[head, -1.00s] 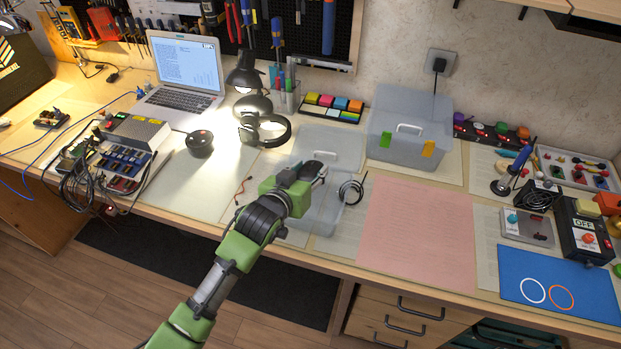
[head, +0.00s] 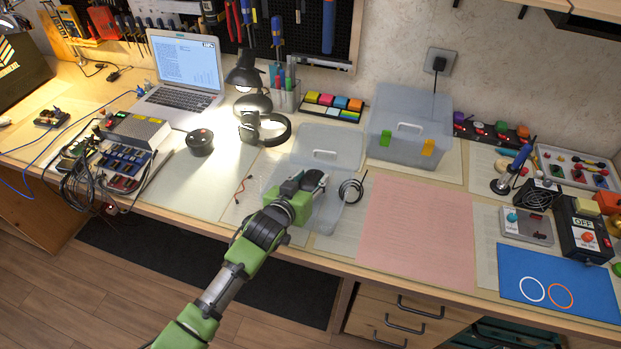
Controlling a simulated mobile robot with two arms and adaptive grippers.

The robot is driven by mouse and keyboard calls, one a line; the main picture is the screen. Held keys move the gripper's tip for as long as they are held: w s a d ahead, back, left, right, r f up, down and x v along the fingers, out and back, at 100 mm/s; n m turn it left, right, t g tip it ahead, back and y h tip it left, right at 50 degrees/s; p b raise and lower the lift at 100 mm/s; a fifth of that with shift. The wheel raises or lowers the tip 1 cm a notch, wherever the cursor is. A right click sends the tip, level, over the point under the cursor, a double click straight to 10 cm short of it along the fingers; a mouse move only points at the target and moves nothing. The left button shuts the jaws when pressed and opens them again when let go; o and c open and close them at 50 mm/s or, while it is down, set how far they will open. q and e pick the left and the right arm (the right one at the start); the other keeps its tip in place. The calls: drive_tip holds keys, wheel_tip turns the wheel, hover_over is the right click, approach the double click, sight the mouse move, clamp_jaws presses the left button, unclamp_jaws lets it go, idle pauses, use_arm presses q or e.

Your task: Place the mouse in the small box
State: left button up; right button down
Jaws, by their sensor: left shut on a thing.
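The small box (head: 326,214) is a clear, open plastic container near the front middle of the bench. Its lid (head: 330,146) with a white handle lies behind it. My left gripper (head: 312,190) is over the left part of the small box, shut on the dark mouse (head: 313,178), which shows between the fingertips. The gripper and arm hide part of the box, so I cannot tell how far the mouse is below the rim. My right gripper is not in view.
A coil of black cable (head: 351,191) lies just right of the small box. A larger lidded box (head: 408,130) stands behind to the right. The pink mat (head: 418,225) is clear.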

use_arm(q)
drive_tip(key=shift+f, duration=0.2)
drive_tip(key=o, duration=1.2)
drive_tip(key=shift+c, duration=0.2)
drive_tip(key=shift+r+p, duration=0.35)
drive_tip(key=shift+r, duration=0.25)
drive_tip(key=shift+s+a, duration=0.15)
drive_tip(key=shift+s, duration=0.2)
drive_tip(key=v, duration=1.1)
drive_tip(key=shift+r, duration=0.2)
